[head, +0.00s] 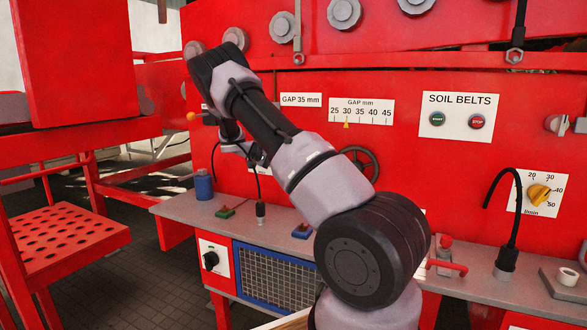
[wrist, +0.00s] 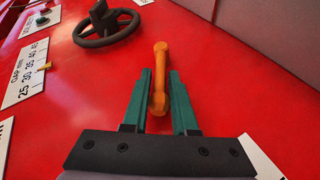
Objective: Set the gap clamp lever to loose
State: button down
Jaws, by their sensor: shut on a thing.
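The clamp lever (wrist: 158,80) is an orange bar with rounded ends, standing out from the red panel in the wrist view. My gripper (wrist: 160,73) has its two green fingers on either side of the lever and is shut on it.
The gap scale (head: 361,111) has a yellow pointer near 30, beside a sign (head: 301,100) reading GAP 35 mm. A dark handwheel (head: 360,163) is right of the lever; it also shows in the wrist view (wrist: 106,24). A blue can (head: 203,184) stands on the grey ledge below.

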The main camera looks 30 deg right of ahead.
jog(key=c, duration=0.9)
grip_release()
jog(key=shift+o, duration=0.2)
jog(key=v, duration=1)
jog(key=shift+w+a, duration=0.15)
jog(key=shift+a, duration=0.2)
jog(key=shift+r, duration=0.1)
